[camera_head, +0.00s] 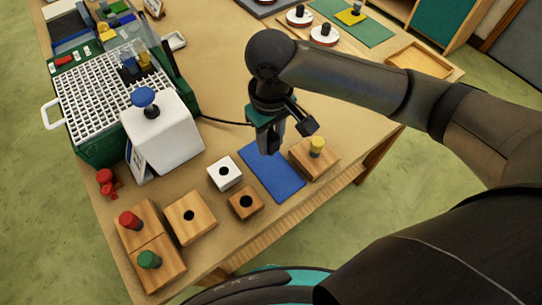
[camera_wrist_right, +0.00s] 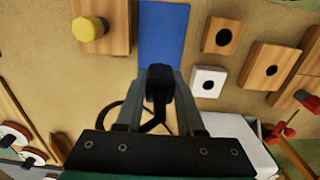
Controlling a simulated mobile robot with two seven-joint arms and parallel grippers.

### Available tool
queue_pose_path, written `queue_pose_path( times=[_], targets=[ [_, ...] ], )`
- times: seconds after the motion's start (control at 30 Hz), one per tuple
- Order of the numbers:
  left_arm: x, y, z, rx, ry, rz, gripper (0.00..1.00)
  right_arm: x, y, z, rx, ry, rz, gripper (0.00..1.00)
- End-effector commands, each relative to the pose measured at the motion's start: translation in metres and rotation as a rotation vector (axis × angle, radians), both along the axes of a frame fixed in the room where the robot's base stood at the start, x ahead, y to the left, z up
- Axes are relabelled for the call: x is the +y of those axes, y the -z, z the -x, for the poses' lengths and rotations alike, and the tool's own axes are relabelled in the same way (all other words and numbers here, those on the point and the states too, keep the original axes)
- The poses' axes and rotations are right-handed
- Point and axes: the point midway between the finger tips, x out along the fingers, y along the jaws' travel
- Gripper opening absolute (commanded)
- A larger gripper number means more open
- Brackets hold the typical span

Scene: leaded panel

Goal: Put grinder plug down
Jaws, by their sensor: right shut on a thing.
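My right gripper (camera_head: 270,147) hangs over the back edge of the blue mat (camera_head: 272,172), pointing down. In the right wrist view its fingers (camera_wrist_right: 160,80) are shut on the black grinder plug (camera_wrist_right: 159,84), with its dark cord looping below. In the head view the plug is mostly hidden by the fingers; a black cord (camera_head: 225,122) runs left from there to the green grinder (camera_head: 90,152) with the white grid top. The plug appears to be above the mat, but its exact height is unclear. My left gripper is not in view.
A wooden block with a yellow peg (camera_head: 316,147) stands right of the mat. White (camera_head: 224,184) and brown (camera_head: 240,212) blocks with holes lie left of it. A white box with a blue knob (camera_head: 145,97) stands further left. The mat is bare.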

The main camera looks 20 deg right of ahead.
Motion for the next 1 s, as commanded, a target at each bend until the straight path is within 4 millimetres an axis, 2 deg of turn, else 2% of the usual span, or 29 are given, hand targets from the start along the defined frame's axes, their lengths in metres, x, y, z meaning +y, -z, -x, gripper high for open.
queue_pose_path(
  times=[0.03,0.27,0.53,0.9,0.93,1.0],
  targets=[
    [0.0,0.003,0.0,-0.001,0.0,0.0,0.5,-0.001,0.01,0.0,0.001,0.001,0.003,0.0],
    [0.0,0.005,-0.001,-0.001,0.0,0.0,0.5,0.0,0.026,0.0,-0.001,0.0,0.0,0.0],
    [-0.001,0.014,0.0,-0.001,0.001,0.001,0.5,0.0,0.063,0.0,0.001,0.001,0.001,0.0],
    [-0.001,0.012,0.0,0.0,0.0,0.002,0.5,0.0,0.066,0.0,0.0,0.0,0.0,0.0],
    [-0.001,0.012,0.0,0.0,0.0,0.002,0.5,0.0,0.067,0.0,-0.001,0.0,0.0,0.38],
    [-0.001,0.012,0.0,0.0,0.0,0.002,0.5,0.0,0.067,0.0,-0.001,0.0,0.0,0.46]
  ],
)
